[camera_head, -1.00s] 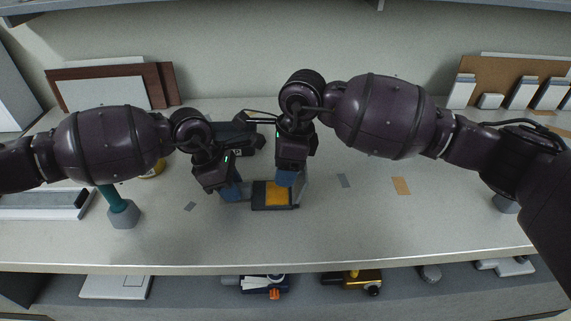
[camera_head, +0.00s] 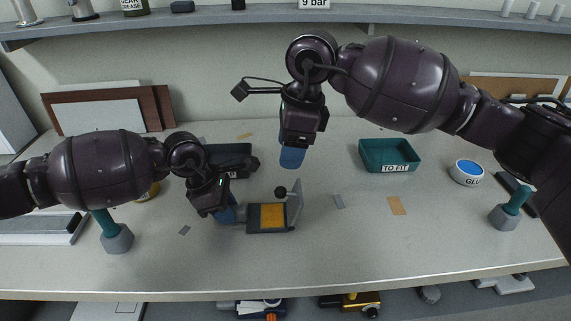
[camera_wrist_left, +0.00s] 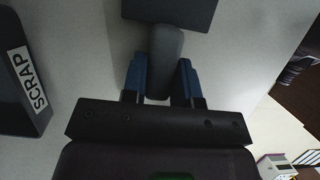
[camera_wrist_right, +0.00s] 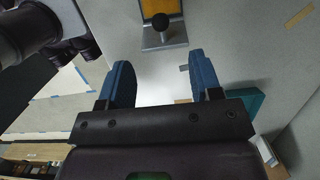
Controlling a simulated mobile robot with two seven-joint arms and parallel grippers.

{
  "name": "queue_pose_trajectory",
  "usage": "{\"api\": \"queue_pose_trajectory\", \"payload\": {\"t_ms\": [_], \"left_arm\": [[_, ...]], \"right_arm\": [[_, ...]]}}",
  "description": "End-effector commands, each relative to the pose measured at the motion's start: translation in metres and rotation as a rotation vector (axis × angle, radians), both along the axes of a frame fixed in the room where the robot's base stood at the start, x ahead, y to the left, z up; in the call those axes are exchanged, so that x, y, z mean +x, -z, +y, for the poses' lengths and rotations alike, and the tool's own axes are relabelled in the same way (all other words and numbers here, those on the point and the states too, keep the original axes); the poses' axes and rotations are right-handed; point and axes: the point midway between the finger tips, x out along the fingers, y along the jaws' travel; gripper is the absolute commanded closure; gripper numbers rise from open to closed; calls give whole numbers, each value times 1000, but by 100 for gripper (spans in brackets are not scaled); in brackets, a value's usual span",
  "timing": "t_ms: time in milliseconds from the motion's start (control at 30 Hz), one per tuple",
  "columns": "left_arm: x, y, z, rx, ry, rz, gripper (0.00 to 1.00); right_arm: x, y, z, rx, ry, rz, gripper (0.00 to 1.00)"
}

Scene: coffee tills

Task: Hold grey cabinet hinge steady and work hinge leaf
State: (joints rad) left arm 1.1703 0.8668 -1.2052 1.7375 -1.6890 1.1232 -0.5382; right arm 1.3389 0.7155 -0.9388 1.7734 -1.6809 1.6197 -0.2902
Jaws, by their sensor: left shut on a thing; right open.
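The grey cabinet hinge (camera_head: 268,230) lies on the bench, with an orange panel on its dark base. Its light grey leaf (camera_head: 296,205) stands up at the right end, with a black knob (camera_head: 280,192) on its left side. My left gripper (camera_head: 230,213) is shut on the hinge's grey handle, which shows between the blue fingers in the left wrist view (camera_wrist_left: 166,50). My right gripper (camera_head: 291,158) is open and empty, above and behind the hinge, apart from it. The right wrist view shows the knob (camera_wrist_right: 160,22) and leaf (camera_wrist_right: 165,40) beyond its fingers.
A teal TO FIT tray (camera_head: 388,168) stands at the back right, with a blue-topped GLU pot (camera_head: 467,172) beyond it. A dark bin, labelled SCRAP in the left wrist view (camera_wrist_left: 15,85), is behind my left gripper. The bench right of the hinge is mostly clear.

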Motion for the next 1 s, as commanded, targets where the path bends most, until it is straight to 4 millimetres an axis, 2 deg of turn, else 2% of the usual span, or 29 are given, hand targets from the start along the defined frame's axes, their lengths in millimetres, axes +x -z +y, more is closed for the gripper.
{"api": "queue_pose_trajectory", "payload": {"t_ms": [200,467,500,667,1000], "left_arm": [[0,0,0,0,0,-1,100],[0,0,0,0,0,-1,100],[0,0,0,0,0,-1,68],[0,0,0,0,0,0,44],[0,-3,1,-1,0,-1,43]], "right_arm": [[0,-14,-3,0,0,-1,41],[0,-15,-3,0,0,0,41],[0,-15,-3,0,0,0,41],[0,-14,-3,0,0,0,41],[0,-14,-3,0,0,0,41]]}}
